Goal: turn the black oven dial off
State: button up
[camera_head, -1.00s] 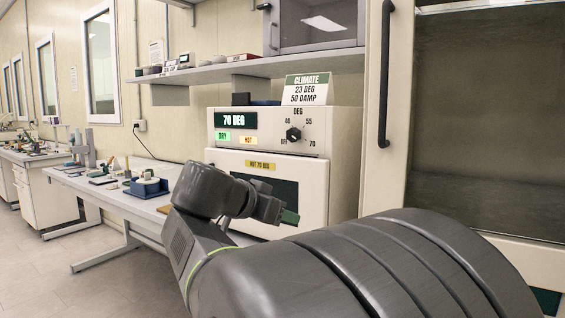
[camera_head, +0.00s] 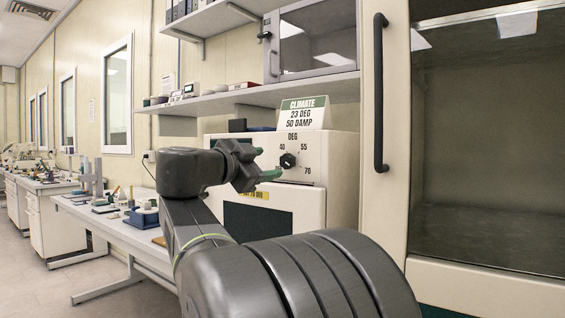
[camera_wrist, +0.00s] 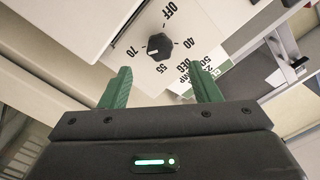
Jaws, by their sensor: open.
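The black oven dial (camera_head: 288,160) sits on the white front panel of the oven (camera_head: 308,209). It also shows in the wrist view (camera_wrist: 160,46), ringed by the marks OFF, 40, 55 and 70. A small pale mark on it seems to face the 70 side, though it is too small to be sure. My gripper (camera_head: 264,163) is open, with green fingers just left of the dial in the head view. In the wrist view my gripper (camera_wrist: 161,69) has its fingers apart, with the dial ahead between their lines. They do not touch it. My arm hides the panel's left part.
A climate sign (camera_head: 304,112) stands on the oven, under a wall shelf (camera_head: 225,102). A tall cabinet with a dark vertical handle (camera_head: 380,92) stands at the right. A bench with small items (camera_head: 112,215) runs along the left.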

aim_at(285, 161)
jog(key=x, duration=0.7)
jog(key=shift+w+d, duration=0.1)
jog(key=shift+w, duration=0.05)
jog(key=c, duration=1)
